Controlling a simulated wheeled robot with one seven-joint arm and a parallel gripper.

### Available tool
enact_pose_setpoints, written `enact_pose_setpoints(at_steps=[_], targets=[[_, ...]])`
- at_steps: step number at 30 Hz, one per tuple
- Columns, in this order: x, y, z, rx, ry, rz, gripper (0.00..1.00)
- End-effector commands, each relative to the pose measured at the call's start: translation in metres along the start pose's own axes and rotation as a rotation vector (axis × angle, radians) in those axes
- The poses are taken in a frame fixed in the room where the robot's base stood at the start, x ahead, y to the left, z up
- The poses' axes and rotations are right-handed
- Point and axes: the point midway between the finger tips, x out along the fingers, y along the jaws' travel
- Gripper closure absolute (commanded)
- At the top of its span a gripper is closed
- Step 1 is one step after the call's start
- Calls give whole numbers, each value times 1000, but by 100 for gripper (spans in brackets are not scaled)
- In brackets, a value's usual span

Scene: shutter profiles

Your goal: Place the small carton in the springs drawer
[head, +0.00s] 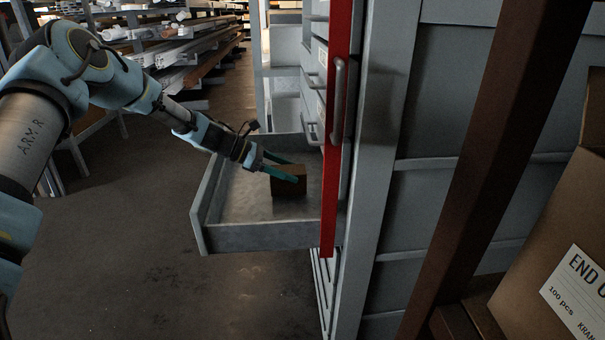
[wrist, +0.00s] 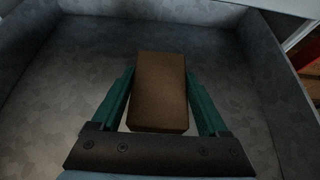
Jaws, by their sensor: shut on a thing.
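The small carton (head: 289,181) is a brown box. My gripper (head: 283,172) has its two green fingers along the carton's sides and is shut on it. In the wrist view the carton (wrist: 159,92) sits between the fingers (wrist: 160,88). An open grey drawer (head: 265,236) is pulled out from the cabinet, and the carton and fingers are inside its outline. The drawer floor (wrist: 85,70) fills most of the wrist view. I cannot tell whether the carton touches the floor. No label naming the drawer can be read.
A red upright strip with a handle (head: 333,180) stands close to the right of the drawer. The grey cabinet (head: 385,130) and a large labelled cardboard box (head: 560,220) are further right. Racks of profiles (head: 190,50) stand at the back left. The floor (head: 130,230) left of the drawer is clear.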

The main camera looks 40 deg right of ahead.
Motion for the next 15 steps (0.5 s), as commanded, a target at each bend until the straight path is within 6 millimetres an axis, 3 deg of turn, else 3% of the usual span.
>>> enact_pose_setpoints(at_steps=[5,11,15], targets=[[11,0,8,1,-2,-1,96],[40,-1,23,3,-2,-3,96],[43,0,11,0,-1,1,96]])
